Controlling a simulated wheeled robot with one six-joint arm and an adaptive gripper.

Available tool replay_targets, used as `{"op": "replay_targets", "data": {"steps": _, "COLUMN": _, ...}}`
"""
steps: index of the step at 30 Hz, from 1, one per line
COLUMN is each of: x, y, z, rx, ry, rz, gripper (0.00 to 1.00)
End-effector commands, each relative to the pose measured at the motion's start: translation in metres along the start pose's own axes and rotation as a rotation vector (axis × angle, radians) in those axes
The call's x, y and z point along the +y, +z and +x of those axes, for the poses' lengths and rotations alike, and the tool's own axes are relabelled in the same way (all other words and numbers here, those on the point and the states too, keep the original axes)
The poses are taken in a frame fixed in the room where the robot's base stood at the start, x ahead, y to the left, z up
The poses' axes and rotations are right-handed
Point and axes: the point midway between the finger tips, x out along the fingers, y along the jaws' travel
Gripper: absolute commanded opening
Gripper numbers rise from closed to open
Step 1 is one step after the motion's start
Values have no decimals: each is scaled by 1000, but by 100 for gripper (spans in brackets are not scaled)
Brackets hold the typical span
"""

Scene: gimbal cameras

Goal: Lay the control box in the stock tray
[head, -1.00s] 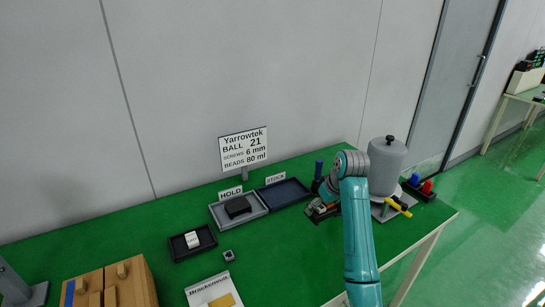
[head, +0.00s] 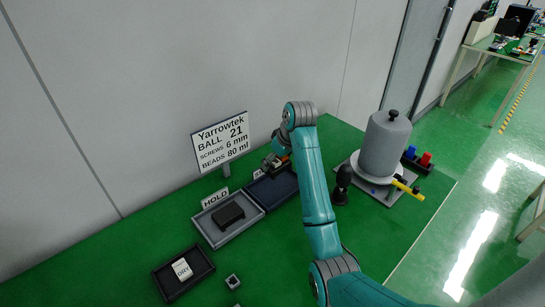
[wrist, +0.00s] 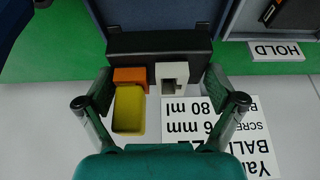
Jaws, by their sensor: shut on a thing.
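My gripper (wrist: 158,82) is shut on the control box (wrist: 160,43), a dark wide piece with orange, white and yellow parts beside it. Some of it is hidden between the fingers. In the head view my gripper (head: 273,161) is at the back of the table, by the far edge of the stock tray (head: 285,188), a dark blue tray. The tray also shows at the top of the wrist view (wrist: 150,12), beyond the held box. I cannot tell whether the box touches the tray. The visible part of the tray looks empty.
The grey HOLD tray (head: 251,222) with a black box (head: 229,215) stands left of the stock tray. A white sign (head: 221,141) stands behind. A small dark tray (head: 184,289) is at front left. A grey canister (head: 385,142) and a black stand (head: 342,182) are right.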

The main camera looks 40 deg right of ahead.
Motion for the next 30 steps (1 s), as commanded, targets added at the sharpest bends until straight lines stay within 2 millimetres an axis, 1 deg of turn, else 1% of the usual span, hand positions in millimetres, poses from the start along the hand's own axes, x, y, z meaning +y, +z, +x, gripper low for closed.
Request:
{"op": "replay_targets", "data": {"steps": 7, "x": 0, "y": 0, "z": -1, "rx": 1, "ry": 0, "rz": -1, "gripper": 53}}
{"op": "replay_targets", "data": {"steps": 11, "x": 0, "y": 3, "z": 4, "rx": 0, "ry": -1, "rz": -1, "gripper": 53}}
{"op": "replay_targets", "data": {"steps": 30, "x": 0, "y": 26, "z": 60, "rx": 1, "ry": 0, "rz": -1, "gripper": 53}}
